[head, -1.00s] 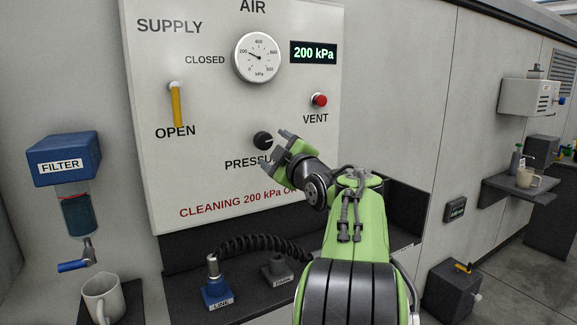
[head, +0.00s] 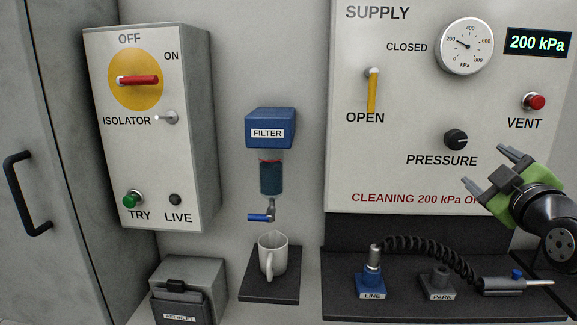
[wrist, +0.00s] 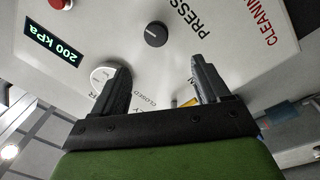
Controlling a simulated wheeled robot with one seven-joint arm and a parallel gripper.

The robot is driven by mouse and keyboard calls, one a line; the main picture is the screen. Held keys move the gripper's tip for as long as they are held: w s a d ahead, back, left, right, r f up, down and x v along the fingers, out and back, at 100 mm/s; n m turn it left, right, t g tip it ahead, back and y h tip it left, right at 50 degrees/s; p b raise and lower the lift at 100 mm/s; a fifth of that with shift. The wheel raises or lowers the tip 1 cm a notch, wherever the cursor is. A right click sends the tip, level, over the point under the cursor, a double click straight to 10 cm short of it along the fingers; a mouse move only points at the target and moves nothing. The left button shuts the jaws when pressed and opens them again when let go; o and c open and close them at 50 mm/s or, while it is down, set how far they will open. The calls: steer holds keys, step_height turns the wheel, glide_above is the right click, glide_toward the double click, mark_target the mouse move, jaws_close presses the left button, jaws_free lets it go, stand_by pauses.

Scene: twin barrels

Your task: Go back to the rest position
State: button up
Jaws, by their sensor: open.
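My gripper (head: 493,171) is at the right of the head view, open and empty, in front of the lower right of the air panel (head: 400,180). Its two fingers also show in the wrist view (wrist: 160,88), spread apart with nothing between them. The black PRESSURE knob (head: 456,139) is up and left of the fingertips, apart from them in the picture. It also shows in the wrist view (wrist: 155,34), beyond the fingers. The display (head: 538,43) reads 200 kPa. The yellow supply lever (head: 372,91) points down to OPEN.
A dark shelf (head: 340,302) under the panel bears a blue LINE fitting (head: 369,282), a grey PARK block (head: 437,281) and a coiled hose (head: 425,243). A cup (head: 270,262) stands below the filter (head: 270,131). The isolator box (head: 185,90) is further left.

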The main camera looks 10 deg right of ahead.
steer(key=s+a+f+m+g+y, duration=0.1)
steer(key=a+f+m+g+y, duration=0.15)
steer(key=a+f, duration=0.6)
steer(key=s+a+f+m+g+y, duration=0.1)
steer(key=s+a+f+g+y, duration=0.2)
steer(key=a, duration=1)
steer(key=s+a+f+m+g, duration=0.3)
steer(key=s+a+f+g, duration=0.45)
steer(key=s+f, duration=0.65)
step_height(320, 180, up, 16)
steer(key=p, duration=1.6)
steer(key=shift+s+a+f+t+p, duration=0.2)
steer(key=shift+s+a+t+p, duration=0.15)
steer(key=shift+s+a+t, duration=0.1)
steer(key=shift+f+m, duration=0.1)
steer(key=shift+m, duration=0.15)
